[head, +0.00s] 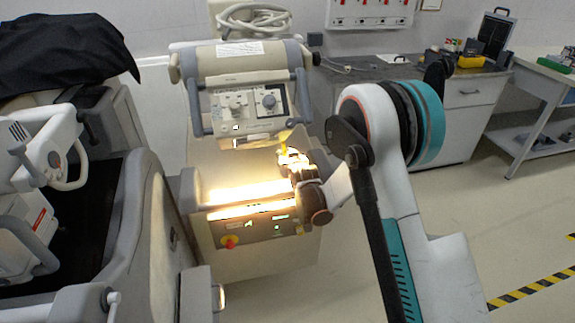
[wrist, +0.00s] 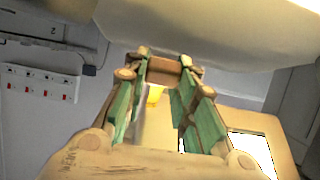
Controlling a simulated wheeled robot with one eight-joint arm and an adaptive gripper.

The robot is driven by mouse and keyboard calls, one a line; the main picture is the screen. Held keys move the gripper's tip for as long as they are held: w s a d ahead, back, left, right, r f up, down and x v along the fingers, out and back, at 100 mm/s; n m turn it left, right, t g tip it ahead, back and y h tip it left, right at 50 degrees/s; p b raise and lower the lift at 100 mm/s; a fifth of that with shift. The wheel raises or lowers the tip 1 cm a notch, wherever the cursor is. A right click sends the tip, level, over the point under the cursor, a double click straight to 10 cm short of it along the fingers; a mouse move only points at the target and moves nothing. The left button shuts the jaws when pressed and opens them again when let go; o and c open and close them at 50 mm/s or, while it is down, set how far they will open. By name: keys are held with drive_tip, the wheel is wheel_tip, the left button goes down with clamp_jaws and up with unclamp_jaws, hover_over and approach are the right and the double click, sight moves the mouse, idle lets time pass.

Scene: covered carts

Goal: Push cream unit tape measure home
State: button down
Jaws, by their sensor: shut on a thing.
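The cream unit (head: 240,95) stands in the middle of the head view, with a rounded top, grey handles and a control panel. My gripper (head: 291,157) is at the right side of its brightly lit lower shelf, and glare washes out its fingers. A small yellow patch (head: 284,146) shows at its fingertips. In the wrist view my gripper (wrist: 166,72) has a brown block (wrist: 164,71) between its fingertips, with a yellow patch (wrist: 154,95) just below it. These seem to be parts of the tape measure, but its full outline is hidden.
A grey-cream cart (head: 150,215) with a black cover (head: 60,55) stands close on the left. A grey-topped bench (head: 460,88) and a white table (head: 545,85) are at the back right. The floor (head: 500,230) on the right is clear.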

drive_tip(key=shift+w+r, duration=0.2)
drive_tip(key=c, duration=1.3)
unclamp_jaws()
drive_tip(key=shift+s, duration=0.1)
drive_tip(key=v, duration=1.2)
drive_tip(key=shift+f, duration=0.15)
